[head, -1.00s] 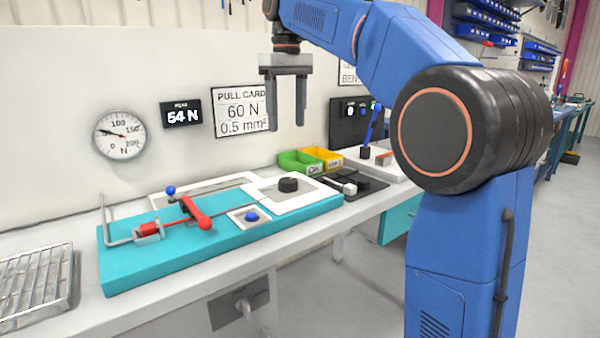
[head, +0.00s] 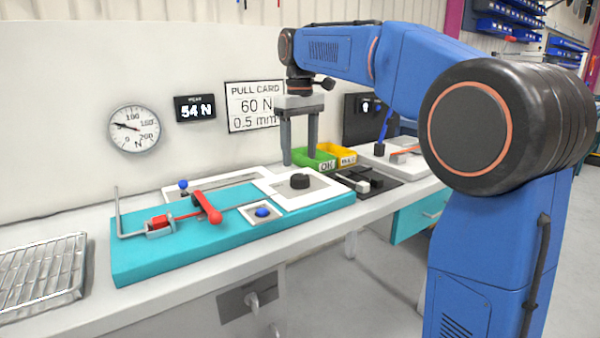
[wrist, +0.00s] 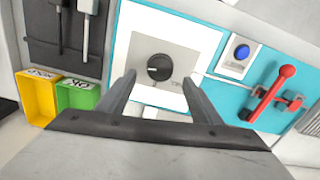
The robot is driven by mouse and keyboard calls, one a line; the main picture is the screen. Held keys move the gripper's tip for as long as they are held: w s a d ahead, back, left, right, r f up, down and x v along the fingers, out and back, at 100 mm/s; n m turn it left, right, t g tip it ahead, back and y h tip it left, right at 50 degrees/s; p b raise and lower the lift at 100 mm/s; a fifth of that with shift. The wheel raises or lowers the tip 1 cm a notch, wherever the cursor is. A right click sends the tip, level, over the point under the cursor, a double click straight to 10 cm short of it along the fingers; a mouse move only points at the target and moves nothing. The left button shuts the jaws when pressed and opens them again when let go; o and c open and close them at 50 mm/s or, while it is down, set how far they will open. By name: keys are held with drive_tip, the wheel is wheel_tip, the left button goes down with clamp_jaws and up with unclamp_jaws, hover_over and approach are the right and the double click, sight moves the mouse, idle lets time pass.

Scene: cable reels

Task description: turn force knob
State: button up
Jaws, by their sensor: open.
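The force knob (head: 299,181) is a short black cylinder on a white square plate (head: 272,184), on the right part of the teal fixture. In the wrist view the knob (wrist: 159,67) shows a pale pointer line and lies between and beyond my two fingertips. My gripper (head: 299,160) is open and empty, pointing down. It hangs above and slightly behind the knob in the head view, apart from it. The wrist view shows my gripper's fingers (wrist: 158,85) spread on both sides of the knob's dial plate.
The teal fixture (head: 150,265) also carries a red lever (head: 207,206) and a blue button (head: 262,212). Green (head: 322,160) and yellow (head: 345,155) bins stand behind to the right. A wire rack (head: 40,275) lies at left. The wall display (head: 195,107) reads 54 N; the card (head: 254,106) says 60 N.

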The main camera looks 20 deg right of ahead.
sight(300, 176)
drive_tip(key=shift+f, duration=3)
drive_tip(key=c, duration=1.1)
